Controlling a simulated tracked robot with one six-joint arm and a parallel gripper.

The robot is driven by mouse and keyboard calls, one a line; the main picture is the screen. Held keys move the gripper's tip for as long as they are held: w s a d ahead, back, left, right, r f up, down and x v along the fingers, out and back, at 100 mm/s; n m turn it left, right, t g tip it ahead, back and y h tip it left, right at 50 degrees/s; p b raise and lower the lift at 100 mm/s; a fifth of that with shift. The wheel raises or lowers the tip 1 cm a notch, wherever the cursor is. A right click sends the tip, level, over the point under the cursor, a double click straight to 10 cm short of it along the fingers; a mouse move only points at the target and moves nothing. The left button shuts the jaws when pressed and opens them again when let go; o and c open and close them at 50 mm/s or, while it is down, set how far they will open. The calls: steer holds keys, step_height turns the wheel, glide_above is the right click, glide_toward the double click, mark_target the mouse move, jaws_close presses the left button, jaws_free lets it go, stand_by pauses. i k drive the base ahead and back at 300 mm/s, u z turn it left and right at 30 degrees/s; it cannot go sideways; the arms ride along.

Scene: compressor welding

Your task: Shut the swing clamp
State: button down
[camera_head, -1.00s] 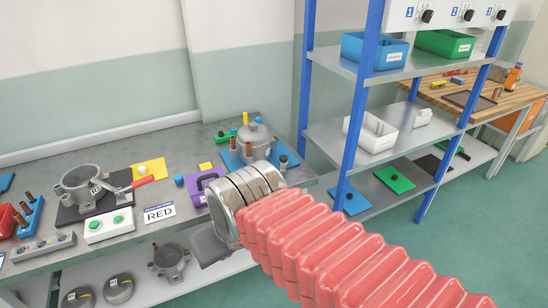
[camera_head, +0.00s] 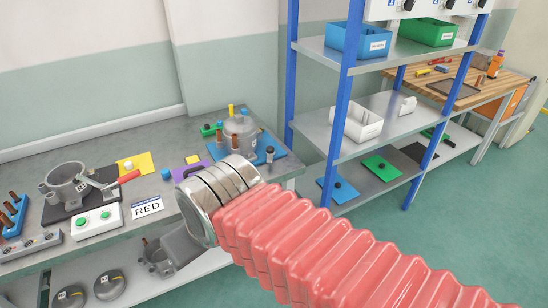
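The swing clamp (camera_head: 103,183) is a grey metal lever with a red handle (camera_head: 129,177) pointing right. It sits at the right side of a grey round compressor housing (camera_head: 62,186) on a dark base plate (camera_head: 60,213). I cannot tell from here whether its arm lies over the housing. My gripper (camera_head: 182,247) shows only as a dark grey part below the silver wrist, over the bench's front edge. It is to the right of the clamp and apart from it. Its fingertips are hidden or cannot be made out.
A white box with green buttons (camera_head: 97,221) stands in front of the clamp. A compressor on a blue mat (camera_head: 240,137) stands at the bench's right end. A blue-post shelf (camera_head: 338,137) stands further right.

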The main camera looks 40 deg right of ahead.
mark_target(269, 150)
steer(key=u, duration=0.7)
steer(key=k, duration=1.1)
steer(key=z, duration=0.6)
steer(key=i, duration=1)
steer(key=z, duration=0.1)
